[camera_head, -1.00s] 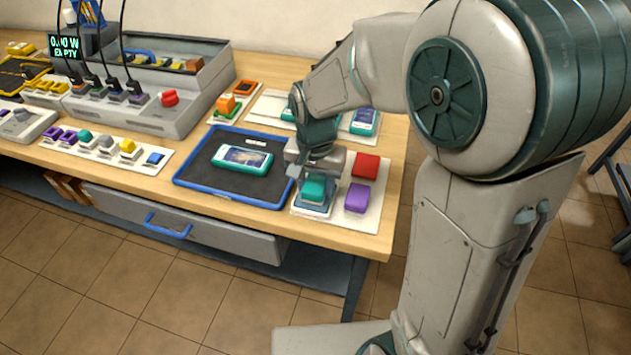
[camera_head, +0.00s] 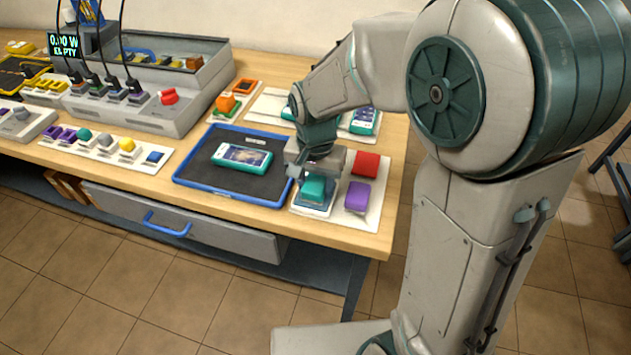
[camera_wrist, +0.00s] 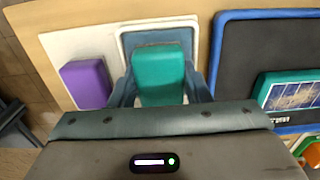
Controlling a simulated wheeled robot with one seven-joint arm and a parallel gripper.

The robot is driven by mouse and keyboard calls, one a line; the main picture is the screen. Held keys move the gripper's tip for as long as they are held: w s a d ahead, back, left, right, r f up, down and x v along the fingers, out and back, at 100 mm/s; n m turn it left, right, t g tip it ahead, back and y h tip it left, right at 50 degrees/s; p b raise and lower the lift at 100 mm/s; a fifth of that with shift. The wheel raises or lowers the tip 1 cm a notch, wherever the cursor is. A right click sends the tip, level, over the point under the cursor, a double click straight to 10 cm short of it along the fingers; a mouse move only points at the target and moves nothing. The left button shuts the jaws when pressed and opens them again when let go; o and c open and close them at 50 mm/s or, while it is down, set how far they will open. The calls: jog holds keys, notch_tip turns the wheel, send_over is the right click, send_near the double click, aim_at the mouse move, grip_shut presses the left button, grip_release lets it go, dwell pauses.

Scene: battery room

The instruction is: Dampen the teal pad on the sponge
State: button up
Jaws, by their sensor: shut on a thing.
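The teal pad (camera_head: 313,188) is a small rounded block at the right end of the bench, over the blue-grey sponge (camera_head: 312,208). My gripper (camera_head: 315,178) points down and is shut on the pad. In the wrist view the teal pad (camera_wrist: 160,70) sits between the two fingers of my gripper (camera_wrist: 160,88). The sponge (camera_wrist: 133,42) shows behind the pad inside a pale rim. The pad looks on or very close to the sponge; the contact is hidden.
A purple pad (camera_head: 357,196) and a red pad (camera_head: 366,164) lie close by on the white board. A blue-rimmed dark tray (camera_head: 196,178) with a teal-edged phone (camera_head: 242,157) stands just left of my gripper. The bench's front edge is near.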

aim_at(316, 183)
dwell(0.3)
jog(key=shift+r+p, duration=2.85)
jog(key=shift+r, duration=0.7)
jog(key=shift+f, duration=0.1)
